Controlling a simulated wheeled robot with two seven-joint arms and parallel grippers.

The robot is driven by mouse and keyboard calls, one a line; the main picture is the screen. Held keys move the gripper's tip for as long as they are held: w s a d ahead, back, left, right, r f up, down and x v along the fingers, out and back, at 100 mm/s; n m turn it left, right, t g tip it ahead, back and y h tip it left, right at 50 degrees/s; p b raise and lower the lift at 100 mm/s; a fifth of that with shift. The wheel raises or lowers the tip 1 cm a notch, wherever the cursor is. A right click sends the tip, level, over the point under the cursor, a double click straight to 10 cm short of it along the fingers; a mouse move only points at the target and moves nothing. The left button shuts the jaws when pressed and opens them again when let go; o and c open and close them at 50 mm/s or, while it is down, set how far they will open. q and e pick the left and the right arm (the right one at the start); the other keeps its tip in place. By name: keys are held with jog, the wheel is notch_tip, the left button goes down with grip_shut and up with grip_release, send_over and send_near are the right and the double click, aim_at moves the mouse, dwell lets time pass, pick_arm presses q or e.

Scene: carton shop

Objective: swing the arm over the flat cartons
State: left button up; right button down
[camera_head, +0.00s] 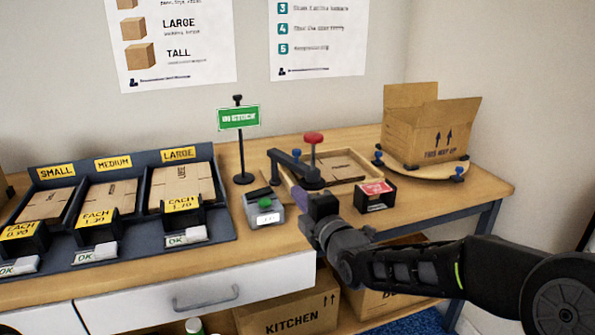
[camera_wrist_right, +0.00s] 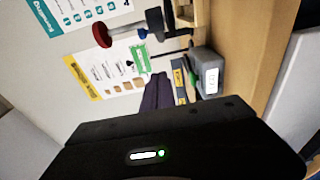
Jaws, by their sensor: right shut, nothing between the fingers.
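A shallow wooden tray (camera_head: 381,165) with a flat tan carton (camera_head: 345,167) in it stands on the wooden bench. A black swing arm (camera_head: 291,164) lies across the tray's left side, with a red knob (camera_head: 313,138) on a stem rising near it. The red knob (camera_wrist_right: 102,35) also shows in the right wrist view. My right gripper (camera_head: 310,204) is in front of the tray, between a grey box and a red-topped block. Its purple fingers (camera_wrist_right: 157,92) are shut and empty, apart from the knob. My left gripper is not in view.
A grey box (camera_head: 265,217) with a green button stands left of my gripper. A red-topped black block (camera_head: 375,196) stands right of it. An open carton (camera_head: 430,131) sits on a curved wooden stand at the back right.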

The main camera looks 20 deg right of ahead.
jog(key=shift+w+f, duration=0.1)
jog(key=shift+w, duration=0.05)
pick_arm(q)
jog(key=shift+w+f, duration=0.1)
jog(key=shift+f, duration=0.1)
pick_arm(e)
send_near(292, 158)
jog(key=w+a, duration=0.2)
jog(key=a, duration=0.1)
dwell(0.4)
pick_arm(q)
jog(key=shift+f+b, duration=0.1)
jog(key=shift+b, duration=0.2)
pick_arm(e)
jog(key=shift+f, duration=0.1)
